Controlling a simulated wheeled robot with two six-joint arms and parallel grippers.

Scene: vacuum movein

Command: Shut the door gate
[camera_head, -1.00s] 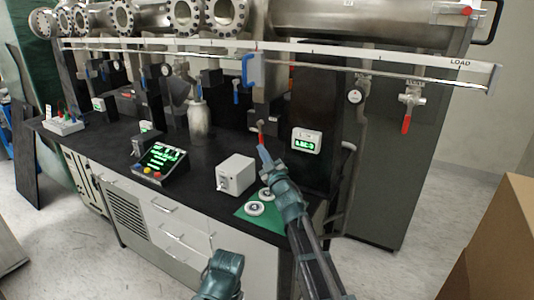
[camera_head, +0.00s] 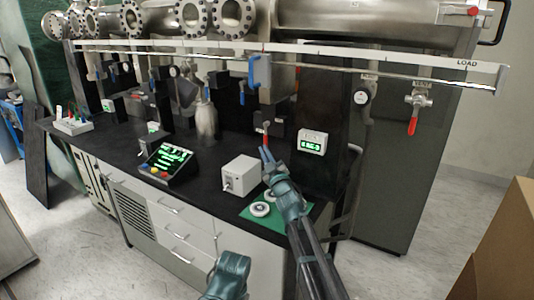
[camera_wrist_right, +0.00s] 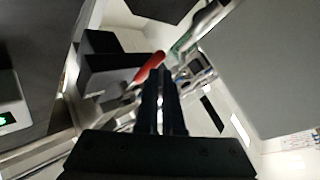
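A red lever (camera_head: 265,130) hangs from a dark block (camera_head: 268,110) below the long rail. Which part is the door gate I cannot tell for sure; no such label is readable. My right gripper (camera_head: 267,155) points up at the lower end of this lever, its slim fingers close together. In the right wrist view the red lever (camera_wrist_right: 150,66) lies just past the fingertips (camera_wrist_right: 159,88). The fingers look shut with nothing visible between them; contact with the lever is unclear. Of my left arm only a teal wrist part shows at the bottom edge; its fingers are hidden.
A grey box (camera_head: 240,174), a green mat (camera_head: 249,212), a control panel (camera_head: 168,160) and a gauge display (camera_head: 312,142) are near. Another red lever (camera_head: 413,126) hangs at right.

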